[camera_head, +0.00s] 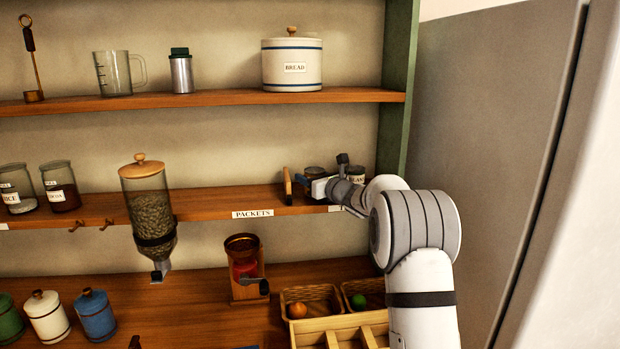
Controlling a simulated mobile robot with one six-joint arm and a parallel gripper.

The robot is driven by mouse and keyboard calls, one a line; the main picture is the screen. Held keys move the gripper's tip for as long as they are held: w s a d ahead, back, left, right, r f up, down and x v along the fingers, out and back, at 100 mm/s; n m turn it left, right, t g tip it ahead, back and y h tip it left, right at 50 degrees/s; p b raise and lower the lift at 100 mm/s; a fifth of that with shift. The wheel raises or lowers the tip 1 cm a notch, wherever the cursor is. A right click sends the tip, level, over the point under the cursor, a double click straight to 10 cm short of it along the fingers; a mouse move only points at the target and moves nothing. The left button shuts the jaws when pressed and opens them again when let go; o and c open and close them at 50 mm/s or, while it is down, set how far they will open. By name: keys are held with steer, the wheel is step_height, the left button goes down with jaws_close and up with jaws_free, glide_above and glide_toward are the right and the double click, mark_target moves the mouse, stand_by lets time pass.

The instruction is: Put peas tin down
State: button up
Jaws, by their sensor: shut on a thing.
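My gripper (328,188) is at the right end of the middle shelf (225,202), just above the board near its front edge. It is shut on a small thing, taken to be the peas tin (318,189). Only a bluish-green and pale patch of it shows, and no label can be read. I cannot tell whether it touches the shelf. Close behind stand a dark-topped jar or tin (315,172) and a light-labelled tin (356,174), both partly hidden by my gripper and wrist.
A green upright (398,90) bounds the shelf on the right. The shelf left of the divider is clear up to the bean dispenser (150,212). Baskets (311,293) lie below.

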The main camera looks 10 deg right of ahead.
steer(key=shift+s, duration=0.1)
steer(key=shift+f, duration=0.15)
steer(key=o, duration=1.2)
steer(key=b+v, duration=0.3)
steer(key=v, duration=0.9)
steer(key=shift+a, duration=0.1)
